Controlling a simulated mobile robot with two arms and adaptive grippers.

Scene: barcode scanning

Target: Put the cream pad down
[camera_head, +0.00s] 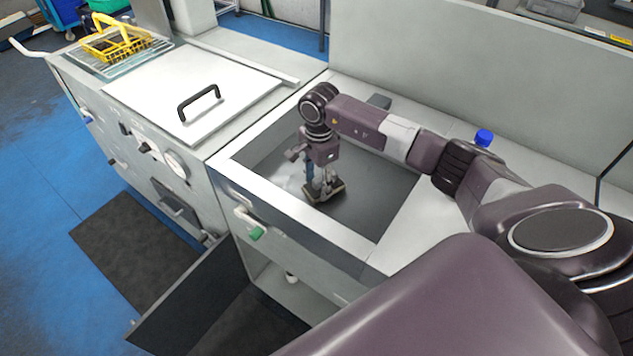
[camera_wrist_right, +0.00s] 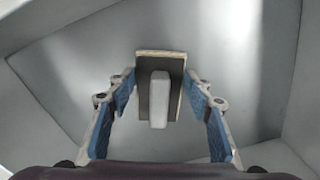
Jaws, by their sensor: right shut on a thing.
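The cream pad (camera_head: 337,188) is a small flat block with a dark top, a light edge and a pale upright grip. It is low inside the sunken grey basin (camera_head: 375,205) in the head view. My right gripper (camera_head: 320,185) points down into the basin and is shut on the pad. In the right wrist view the pad (camera_wrist_right: 174,57) lies between the blue-lined fingers of my right gripper (camera_wrist_right: 159,88), over the grey basin floor. I cannot tell whether its underside touches the floor. My left gripper is in neither view.
Basin walls surround the gripper. A white lid with a black handle (camera_head: 199,101) covers the unit to the left, with a yellow basket (camera_head: 115,42) beyond. A blue cap (camera_head: 484,137) stands behind my right arm. The cabinet door (camera_head: 195,295) below hangs open.

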